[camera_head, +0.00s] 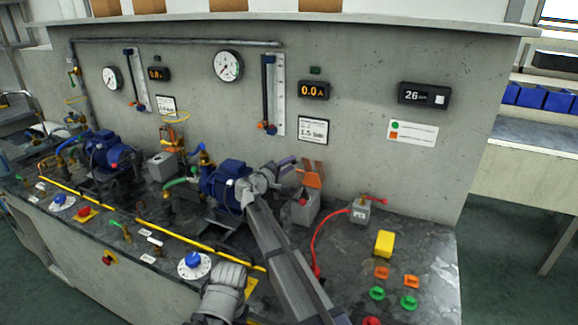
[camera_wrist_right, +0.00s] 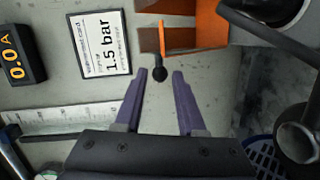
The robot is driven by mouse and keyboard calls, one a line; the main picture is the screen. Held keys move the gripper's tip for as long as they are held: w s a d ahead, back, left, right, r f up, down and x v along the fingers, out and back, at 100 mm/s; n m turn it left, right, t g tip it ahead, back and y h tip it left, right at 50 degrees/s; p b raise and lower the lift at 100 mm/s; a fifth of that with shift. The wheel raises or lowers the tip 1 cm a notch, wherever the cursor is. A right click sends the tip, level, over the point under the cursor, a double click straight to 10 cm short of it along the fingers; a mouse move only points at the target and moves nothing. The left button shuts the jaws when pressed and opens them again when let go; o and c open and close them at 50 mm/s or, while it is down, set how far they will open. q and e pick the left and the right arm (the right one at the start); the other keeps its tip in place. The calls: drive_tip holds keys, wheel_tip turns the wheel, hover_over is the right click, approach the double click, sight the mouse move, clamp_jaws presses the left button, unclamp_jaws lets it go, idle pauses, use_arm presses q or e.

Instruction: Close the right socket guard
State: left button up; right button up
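The right socket guard (camera_head: 313,172) is an orange flap standing raised at the back of a grey socket box (camera_head: 303,207), near the panel wall. In the right wrist view the orange guard (camera_wrist_right: 208,25) is at the top, with a thin orange lever ending in a black knob (camera_wrist_right: 160,73). My right gripper (camera_head: 291,163) is just left of the guard in the head view. Its purple fingers (camera_wrist_right: 159,78) are spread, with the knob showing between their tips; I cannot tell whether they touch it. My left gripper is not in view.
A blue pump motor (camera_head: 222,183) stands left of my right gripper. A grey box with a red lever (camera_head: 360,210) and a yellow block (camera_head: 384,243) are to the right. A white 1.5 bar card (camera_head: 313,130) is on the wall behind.

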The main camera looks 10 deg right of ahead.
drive_tip(key=shift+p+v, duration=0.3)
drive_tip(key=shift+v, duration=3.6)
drive_tip(key=shift+c, duration=0.2)
